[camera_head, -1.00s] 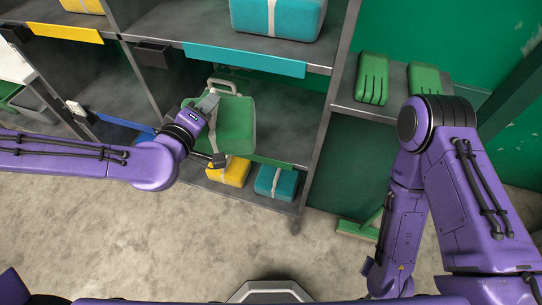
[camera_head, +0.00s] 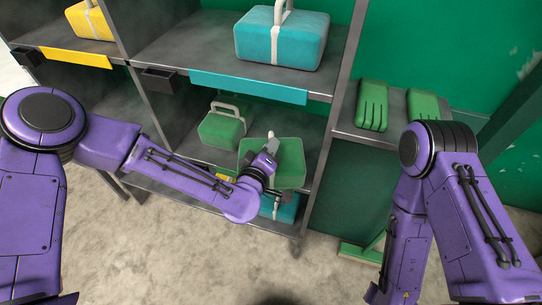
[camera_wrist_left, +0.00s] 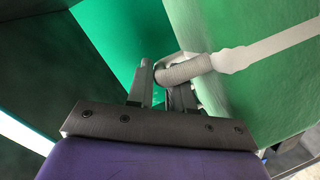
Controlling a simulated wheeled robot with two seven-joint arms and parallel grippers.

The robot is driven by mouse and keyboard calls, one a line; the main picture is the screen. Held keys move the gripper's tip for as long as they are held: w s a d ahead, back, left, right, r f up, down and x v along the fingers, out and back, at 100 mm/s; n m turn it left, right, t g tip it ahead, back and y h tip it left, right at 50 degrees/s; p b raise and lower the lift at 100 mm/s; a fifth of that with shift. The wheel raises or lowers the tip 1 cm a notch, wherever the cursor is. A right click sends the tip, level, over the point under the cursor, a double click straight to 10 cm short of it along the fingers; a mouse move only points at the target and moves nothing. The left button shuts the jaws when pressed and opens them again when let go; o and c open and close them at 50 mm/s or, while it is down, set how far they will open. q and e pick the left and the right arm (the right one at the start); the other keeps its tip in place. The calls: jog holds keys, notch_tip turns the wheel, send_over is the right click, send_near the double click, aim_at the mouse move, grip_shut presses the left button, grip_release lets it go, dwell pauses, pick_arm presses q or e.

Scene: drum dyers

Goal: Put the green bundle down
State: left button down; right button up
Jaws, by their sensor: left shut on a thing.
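My left gripper (camera_head: 270,148) is shut on the pale handle of a green bundle (camera_head: 288,168). The bundle is at the front right of the middle shelf (camera_head: 192,148); whether it touches the shelf board I cannot tell. In the left wrist view the fingers (camera_wrist_left: 162,72) close on the wrapped handle (camera_wrist_left: 188,70), with the held bundle (camera_wrist_left: 240,95) at the right. A second green bundle (camera_head: 220,130) with a raised handle sits on the same shelf to the left. My right gripper is out of view; only its arm shows at the right.
A teal bundle (camera_head: 282,38) stands on the shelf above, behind a teal label strip (camera_head: 245,87). A yellow bundle (camera_head: 88,20) is at upper left. Another teal bundle (camera_head: 288,208) is on the low shelf, partly hidden. Green blocks (camera_head: 372,106) lie on a right-hand ledge.

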pick_arm(q)
jog(key=shift+d+f, duration=0.15)
jog(key=shift+f, duration=0.75)
jog(key=shift+d+f, duration=0.15)
jog(key=shift+f, duration=0.7)
jog(key=shift+f, duration=0.15)
jog(key=c, duration=1)
grip_release()
